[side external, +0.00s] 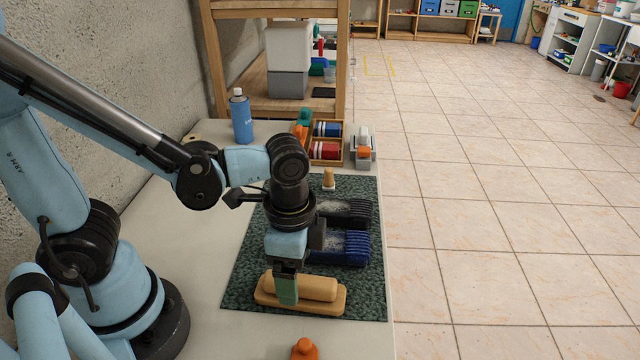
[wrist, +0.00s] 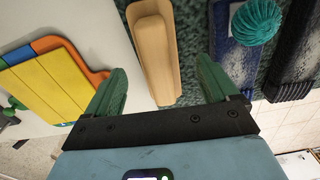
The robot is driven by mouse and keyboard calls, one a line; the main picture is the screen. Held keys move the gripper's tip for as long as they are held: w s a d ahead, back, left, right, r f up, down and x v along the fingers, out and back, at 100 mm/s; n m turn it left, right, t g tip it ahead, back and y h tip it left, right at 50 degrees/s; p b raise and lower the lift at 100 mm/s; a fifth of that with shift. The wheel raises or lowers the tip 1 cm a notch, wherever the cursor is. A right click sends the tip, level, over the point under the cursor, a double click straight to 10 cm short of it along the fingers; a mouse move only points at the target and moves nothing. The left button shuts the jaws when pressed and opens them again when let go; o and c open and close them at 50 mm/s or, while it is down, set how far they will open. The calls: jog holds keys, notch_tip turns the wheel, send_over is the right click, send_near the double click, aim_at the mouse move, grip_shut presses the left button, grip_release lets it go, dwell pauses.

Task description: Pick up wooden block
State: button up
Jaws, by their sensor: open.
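The wooden block (side external: 319,288) is tan and long, with a rounded bar on a wider flat base. It lies near the front of the dark green mat (side external: 364,300) in the side view. My gripper (side external: 286,301) is above it, pointing down, with a green finger covering part of its left half. In the wrist view the wooden block (wrist: 153,45) stands in the gap between the two green fingertips of my gripper (wrist: 162,82). The fingers are open and apart, with clear space on both sides of it. I cannot tell the exact height above it.
A blue brush-like piece (side external: 342,250) and a black one (side external: 348,214) lie behind the block. A small wooden peg (side external: 328,180), blue can (side external: 241,118) and tray of reels (side external: 327,152) are farther back. An orange knob (side external: 304,349) is at the front. The table's right edge is close.

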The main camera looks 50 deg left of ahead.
aim_at(299, 279)
jog(key=shift+w+d+f, duration=0.1)
jog(key=shift+d+f, duration=0.2)
jog(key=shift+f, duration=1.75)
jog(key=c, duration=1.3)
